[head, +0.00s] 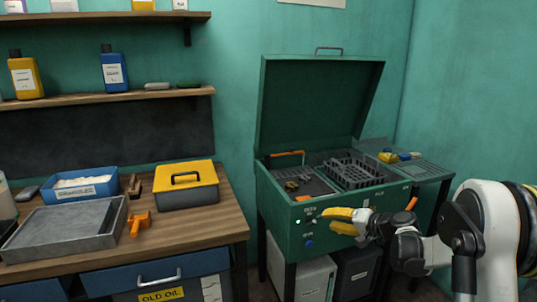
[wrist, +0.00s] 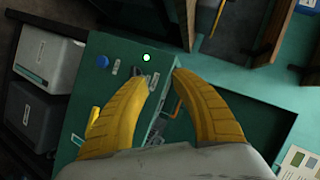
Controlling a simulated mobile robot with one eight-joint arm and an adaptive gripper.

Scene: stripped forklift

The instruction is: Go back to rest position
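The panel with a lit green lamp (wrist: 147,57) and a blue button (wrist: 102,61) lies just beyond the tips. I cannot tell whether a fingertip touches the panel. The machine's lid (head: 318,105) stands open, and a dark basket (head: 352,170) sits inside.
A wooden workbench (head: 215,218) at left holds a yellow-lidded box (head: 187,186), an orange tool (head: 139,223), a grey tray (head: 65,230) and a blue bin (head: 82,184). Shelves hang above it. Grey containers (head: 312,278) stand under the machine. A side table adjoins its right.

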